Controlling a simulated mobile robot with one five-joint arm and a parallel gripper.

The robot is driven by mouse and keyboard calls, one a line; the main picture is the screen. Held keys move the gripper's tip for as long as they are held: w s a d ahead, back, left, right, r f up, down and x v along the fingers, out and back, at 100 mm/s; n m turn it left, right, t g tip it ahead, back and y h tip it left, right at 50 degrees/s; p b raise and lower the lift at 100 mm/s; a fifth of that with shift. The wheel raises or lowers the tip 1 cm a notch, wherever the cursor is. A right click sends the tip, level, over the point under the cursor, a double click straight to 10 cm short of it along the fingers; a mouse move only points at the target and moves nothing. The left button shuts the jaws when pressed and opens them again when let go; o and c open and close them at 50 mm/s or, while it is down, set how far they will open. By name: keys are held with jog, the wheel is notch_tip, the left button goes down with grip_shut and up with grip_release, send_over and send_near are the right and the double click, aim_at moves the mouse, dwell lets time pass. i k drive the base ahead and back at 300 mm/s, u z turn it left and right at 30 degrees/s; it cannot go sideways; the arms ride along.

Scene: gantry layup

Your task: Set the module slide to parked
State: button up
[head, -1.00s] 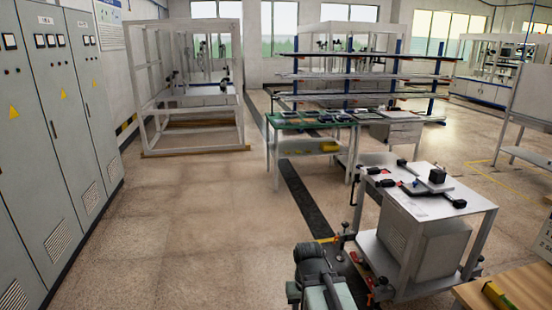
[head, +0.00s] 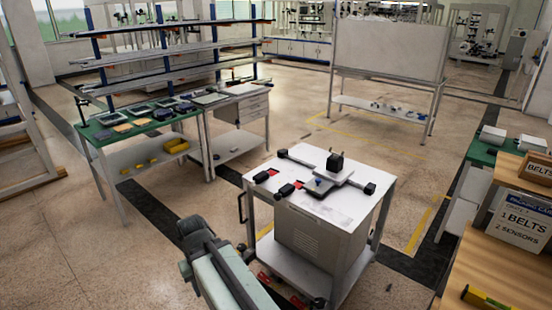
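A slide assembly (head: 324,182), which looks like the module slide, sits on top of a white cart (head: 350,206) in the middle of the head view. It has a light plate, an upright black block (head: 335,162) and a small blue part (head: 318,181). Several black blocks stand around it at the cart top's edges. Its exact slide position cannot be told at this size. My arm shows at the lower left, in front of the cart and apart from the slide. My gripper's fingertips do not show.
A green-topped table (head: 128,124) with trays stands at the left, before a tall rack (head: 180,50). Open floor lies left of the cart.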

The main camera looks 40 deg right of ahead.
aim_at(333, 171)
jog(key=z, duration=0.25)
jog(key=i, duration=1.5)
jog(key=z, duration=0.3)
jog(key=k, duration=0.55)
jog(key=u, duration=0.35)
jog(key=k, duration=0.15)
jog(key=z, duration=0.45)
jog(key=i, duration=0.7)
